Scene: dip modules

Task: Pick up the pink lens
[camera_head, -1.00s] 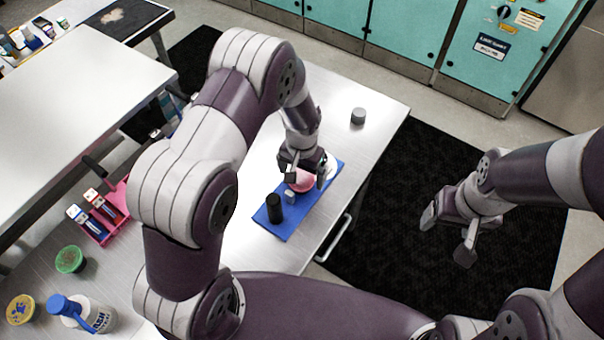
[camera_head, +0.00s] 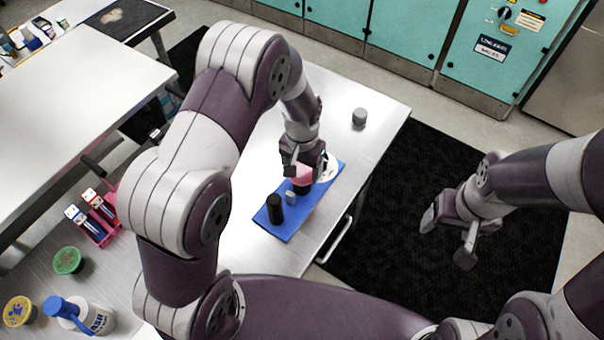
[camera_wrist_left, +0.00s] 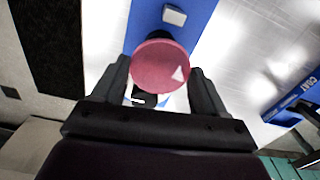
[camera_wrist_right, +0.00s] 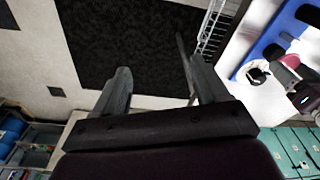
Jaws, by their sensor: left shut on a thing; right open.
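The pink lens (camera_wrist_left: 160,66) is a round disc between the fingers of my left gripper (camera_wrist_left: 160,88) in the left wrist view. My left gripper (camera_head: 304,172) is shut on it above the blue mat (camera_head: 283,231). In the head view the lens (camera_head: 303,175) is partly hidden by the fingers. The right wrist view also shows the lens (camera_wrist_right: 291,62) at its right edge. My right gripper (camera_head: 450,236) is open and empty over the dark floor mat, away from the table.
A black cylinder (camera_head: 275,208) and a small grey block (camera_head: 290,198) stand on the blue mat. A grey cylinder (camera_head: 359,117) stands on the table to the right. A pink rack (camera_head: 96,226), lidded tubs and a white bottle (camera_head: 92,316) are at the left.

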